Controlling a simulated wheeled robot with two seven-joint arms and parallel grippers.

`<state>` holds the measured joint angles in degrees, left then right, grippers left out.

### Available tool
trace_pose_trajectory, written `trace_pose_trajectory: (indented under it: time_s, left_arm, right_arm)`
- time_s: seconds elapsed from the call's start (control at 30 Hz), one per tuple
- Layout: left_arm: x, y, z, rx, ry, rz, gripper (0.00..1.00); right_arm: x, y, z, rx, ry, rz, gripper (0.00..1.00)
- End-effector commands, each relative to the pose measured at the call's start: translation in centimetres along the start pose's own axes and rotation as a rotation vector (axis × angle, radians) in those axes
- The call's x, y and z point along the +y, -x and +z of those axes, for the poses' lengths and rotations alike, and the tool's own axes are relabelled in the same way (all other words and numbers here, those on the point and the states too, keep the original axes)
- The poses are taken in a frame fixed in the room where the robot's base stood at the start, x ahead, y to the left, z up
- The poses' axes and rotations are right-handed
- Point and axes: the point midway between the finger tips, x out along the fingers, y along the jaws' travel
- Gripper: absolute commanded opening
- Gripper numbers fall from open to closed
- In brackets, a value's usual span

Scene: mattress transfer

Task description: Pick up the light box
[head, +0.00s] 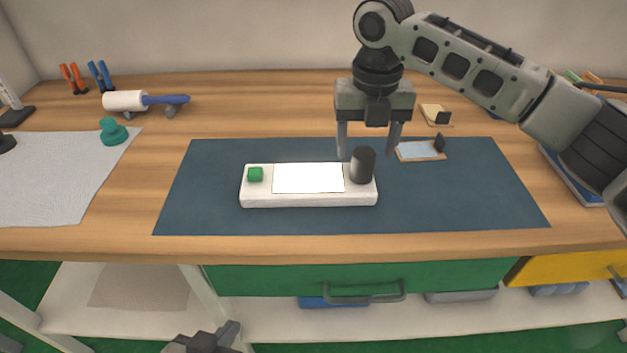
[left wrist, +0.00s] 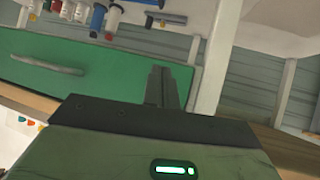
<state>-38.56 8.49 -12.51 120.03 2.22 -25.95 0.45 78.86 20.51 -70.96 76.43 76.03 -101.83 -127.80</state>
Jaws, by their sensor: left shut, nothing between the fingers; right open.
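The light box (head: 308,197) is a long white box with a bright lit panel, lying flat on a dark blue mat (head: 200,200). It has a green button (head: 255,174) at its left end and a dark upright cylinder (head: 362,167) at its right end. My right gripper (head: 367,153) is open and points down over the right end, with its fingers apart around or just behind the cylinder's top; contact cannot be told. My left gripper (head: 208,340) is low at the bottom edge, in front of the table. In the left wrist view its fingers (left wrist: 163,87) are together and empty.
A small board with a pale plate (head: 420,150) lies just right of my right gripper. A white roller with a blue handle (head: 130,101), pliers and a teal stamp (head: 112,131) are at the left. A green drawer (head: 400,274) is below the tabletop.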

Motion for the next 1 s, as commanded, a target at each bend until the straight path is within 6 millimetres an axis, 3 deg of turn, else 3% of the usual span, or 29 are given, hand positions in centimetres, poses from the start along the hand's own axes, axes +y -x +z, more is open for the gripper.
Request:
trace_pose_trajectory:
  time_s: [0.3,0.6,0.63,0.83,0.87,1.0]
  left_arm:
    - [-0.1,0.1,0.0,-0.005,-0.004,-0.003,0.00]
    - [-0.1,0.0,0.2,-0.009,-0.005,-0.004,0.00]
    - [-0.1,0.0,0.2,-0.009,-0.005,-0.004,0.00]
    - [-0.1,0.0,0.1,-0.007,-0.005,-0.004,0.00]
    - [-0.1,0.0,0.0,-0.006,-0.005,-0.003,0.00]
    - [-0.1,0.1,-0.1,-0.003,-0.005,-0.003,0.00]
  right_arm:
    - [0.1,-4.4,0.2,0.003,0.000,-0.002,0.64]
    - [0.1,-5.0,0.2,0.001,0.000,-0.001,0.64]
    - [0.1,-5.0,0.2,0.001,0.000,-0.001,0.61]
    - [0.1,-5.0,0.2,0.001,0.000,-0.001,0.05]
    - [0.1,-5.0,0.2,0.001,0.000,-0.001,0.01]
    - [0.1,-4.8,0.3,-0.001,0.000,0.001,0.01]
